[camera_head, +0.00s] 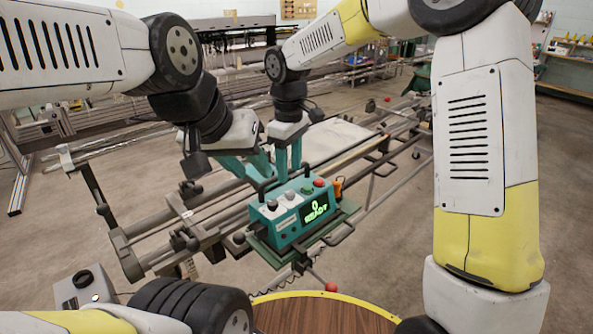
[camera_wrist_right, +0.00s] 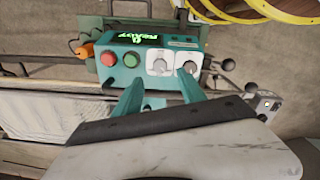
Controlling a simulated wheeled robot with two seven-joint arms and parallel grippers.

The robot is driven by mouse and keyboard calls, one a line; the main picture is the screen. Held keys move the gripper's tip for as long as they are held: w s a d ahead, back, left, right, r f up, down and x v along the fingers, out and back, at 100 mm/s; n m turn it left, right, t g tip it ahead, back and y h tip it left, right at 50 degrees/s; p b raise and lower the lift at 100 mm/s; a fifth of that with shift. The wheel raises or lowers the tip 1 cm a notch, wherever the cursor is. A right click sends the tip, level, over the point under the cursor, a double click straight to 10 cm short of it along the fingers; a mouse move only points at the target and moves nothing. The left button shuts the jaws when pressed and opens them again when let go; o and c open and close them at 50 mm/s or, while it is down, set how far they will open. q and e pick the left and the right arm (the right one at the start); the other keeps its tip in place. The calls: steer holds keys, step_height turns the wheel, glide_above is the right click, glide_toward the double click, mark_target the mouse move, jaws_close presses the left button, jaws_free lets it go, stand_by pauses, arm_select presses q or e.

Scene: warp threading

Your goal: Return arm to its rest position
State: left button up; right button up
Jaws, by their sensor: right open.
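My right gripper (camera_head: 288,164) hangs fingers-down just behind the teal control box (camera_head: 300,212). Its two teal fingers are apart with nothing between them; they also show in the right wrist view (camera_wrist_right: 160,90). The box has a green lit display reading READY (camera_head: 316,209), a red button (camera_head: 319,183), a green button and two pale knobs. It also shows in the right wrist view (camera_wrist_right: 135,67), beyond the fingertips. My left gripper (camera_head: 256,172) is beside the right one, to its left, with teal fingers partly overlapping the box's handle area. Its opening is unclear.
The box sits on a green plate (camera_head: 343,213) on a metal rail frame (camera_head: 130,235). A round wooden top with a yellow rim (camera_head: 320,315) is at the front. A small grey box (camera_head: 85,288) is at lower left. Open floor (camera_head: 385,260) lies to the right.

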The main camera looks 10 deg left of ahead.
steer(key=shift+r, duration=0.7)
steer(key=shift+d+r, duration=0.1)
steer(key=s+d+r+m+t, duration=0.25)
steer(key=d+r, duration=0.35)
steer(key=d, duration=0.3)
steer(key=s+d+r+m+t+y, duration=0.2)
steer(key=s+d+m, duration=0.8)
steer(key=s+d, duration=0.5)
steer(key=shift+s+r+t, duration=0.3)
steer(key=shift+r+t, duration=0.25)
steer(key=shift+t, duration=0.3)
